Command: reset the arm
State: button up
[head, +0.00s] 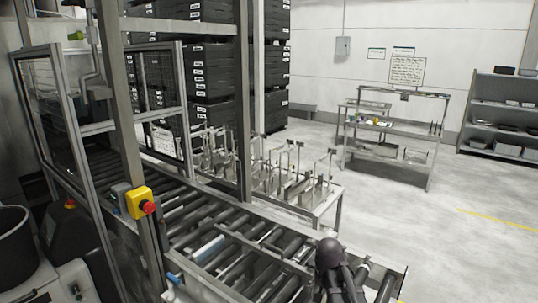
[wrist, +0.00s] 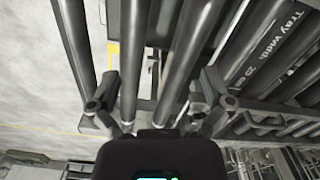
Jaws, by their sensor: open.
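My gripper (wrist: 155,105) shows in the wrist view with its two dark fingers spread wide apart. Nothing is held between them. Behind the fingers are the grey rollers of the conveyor (wrist: 178,60), and I cannot tell whether the fingers touch them. In the head view a dark part of my arm shows at the bottom, over the near right end of the roller conveyor (head: 200,205). The fingertips cannot be made out there.
A rack with upright metal fixtures (head: 325,195) stands behind the conveyor. A post carries a yellow box with a red emergency button (head: 140,203). Stacked black crates (head: 210,75) stand at the back. A workbench (head: 390,140) and shelf (head: 505,115) stand beyond open floor at right.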

jog(key=s+f+n+b, duration=0.4)
jog(key=s+f+b, duration=0.1)
jog(key=s, duration=0.4)
jog(key=shift+f, duration=0.4)
jog(key=shift+s, duration=0.1)
jog(key=c, duration=0.6)
